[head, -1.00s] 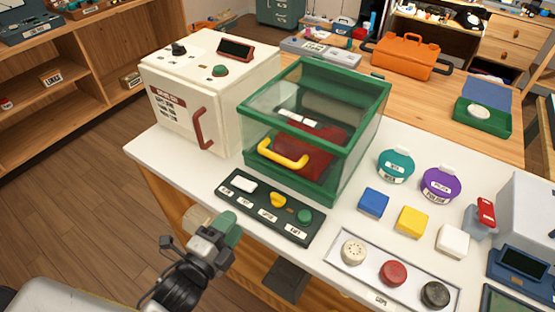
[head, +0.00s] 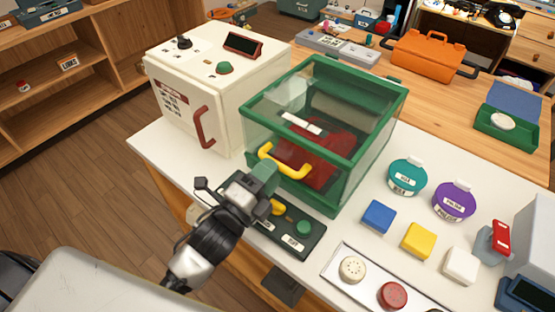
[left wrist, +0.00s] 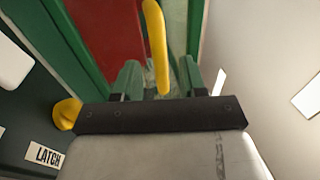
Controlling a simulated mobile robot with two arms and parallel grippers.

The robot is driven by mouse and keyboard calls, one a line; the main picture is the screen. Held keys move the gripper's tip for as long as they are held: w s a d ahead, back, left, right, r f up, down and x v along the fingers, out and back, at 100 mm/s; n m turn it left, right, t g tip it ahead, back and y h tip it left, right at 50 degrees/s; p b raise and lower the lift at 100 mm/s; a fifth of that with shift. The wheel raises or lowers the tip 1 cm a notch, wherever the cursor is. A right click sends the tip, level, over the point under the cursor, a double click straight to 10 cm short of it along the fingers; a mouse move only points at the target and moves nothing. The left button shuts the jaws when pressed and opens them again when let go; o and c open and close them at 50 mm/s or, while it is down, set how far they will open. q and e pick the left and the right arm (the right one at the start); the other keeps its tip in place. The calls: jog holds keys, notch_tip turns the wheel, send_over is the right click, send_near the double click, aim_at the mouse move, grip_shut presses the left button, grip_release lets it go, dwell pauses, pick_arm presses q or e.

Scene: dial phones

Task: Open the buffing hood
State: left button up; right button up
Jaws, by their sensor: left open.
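The buffing hood (head: 372,135) is a green-framed box with clear panes on the white bench, with a dark red thing inside. Its yellow handle (head: 283,162) is on the front. The hood looks closed. My left gripper (head: 266,174) is right at the front of the hood, beside the left part of the handle. In the left wrist view the handle (left wrist: 156,45) reaches down between the two green fingertips of the left gripper (left wrist: 160,80), which are apart. I cannot tell whether they touch it. My right gripper is not in view.
A dark control panel (head: 288,242) lies in front of the hood, partly under my left arm; its yellow knob (left wrist: 67,113) has a LATCH label. A white cabinet (head: 185,105) with a red handle stands left. Coloured blocks and jars, including a teal jar (head: 407,177), stand right.

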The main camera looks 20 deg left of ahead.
pick_arm(q)
jog(key=shift+x, duration=1.5)
grip_shut()
